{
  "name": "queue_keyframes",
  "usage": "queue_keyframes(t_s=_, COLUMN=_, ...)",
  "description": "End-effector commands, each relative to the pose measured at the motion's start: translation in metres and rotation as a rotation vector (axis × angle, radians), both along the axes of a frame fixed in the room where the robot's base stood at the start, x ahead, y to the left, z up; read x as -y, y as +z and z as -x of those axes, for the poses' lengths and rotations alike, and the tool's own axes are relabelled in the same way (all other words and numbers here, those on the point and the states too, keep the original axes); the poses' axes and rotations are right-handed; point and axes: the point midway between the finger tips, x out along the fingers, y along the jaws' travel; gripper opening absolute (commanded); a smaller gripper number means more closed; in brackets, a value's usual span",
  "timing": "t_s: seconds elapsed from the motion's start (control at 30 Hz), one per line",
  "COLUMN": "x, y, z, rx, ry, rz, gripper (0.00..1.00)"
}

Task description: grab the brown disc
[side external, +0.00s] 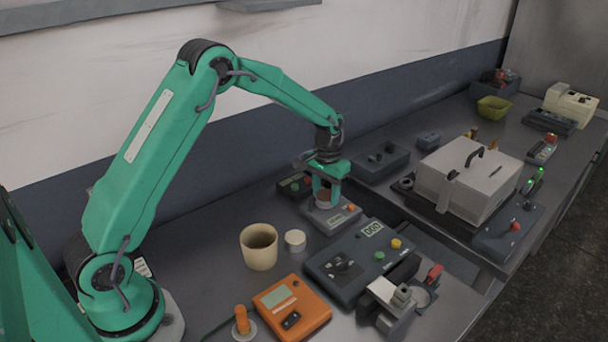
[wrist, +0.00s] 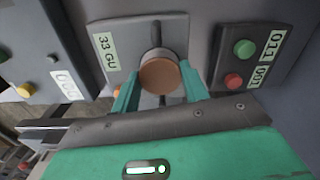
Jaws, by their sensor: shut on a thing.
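The brown disc (wrist: 160,76) shows between my gripper's two green fingers (wrist: 160,92) in the wrist view. It is over the round pan of a grey scale labelled "33 GU" (wrist: 113,45). In the side external view my gripper (side external: 325,192) points down at the scale (side external: 331,216), and the brown disc (side external: 323,196) shows partly between its fingers. My gripper is shut on the disc. I cannot tell whether the disc still touches the pan.
A beige cup (side external: 259,247) and a pale round piece (side external: 295,240) stand left of the scale. A dark control box (side external: 345,272) is in front, an orange meter (side external: 292,307) nearer. A control box with green and red buttons (wrist: 254,58) sits beside the scale. A white lidded box (side external: 468,180) stands right.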

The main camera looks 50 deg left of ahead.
Motion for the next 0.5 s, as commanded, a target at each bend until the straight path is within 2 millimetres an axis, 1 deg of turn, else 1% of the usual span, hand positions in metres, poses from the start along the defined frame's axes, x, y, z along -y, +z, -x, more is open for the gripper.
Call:
queue_keyframes(t_s=0.17, x=0.0, y=0.005, z=0.0, rx=0.002, ry=0.0, rz=0.0, gripper=0.14)
queue_keyframes(t_s=0.27, x=0.0, y=0.012, z=0.0, rx=0.002, ry=0.0, rz=0.0, gripper=0.14)
queue_keyframes(t_s=0.37, x=0.0, y=0.023, z=-0.001, rx=0.004, ry=0.0, rz=-0.001, gripper=0.14)
queue_keyframes(t_s=0.5, x=0.0, y=0.044, z=-0.001, rx=0.005, ry=0.0, rz=-0.001, gripper=0.14)
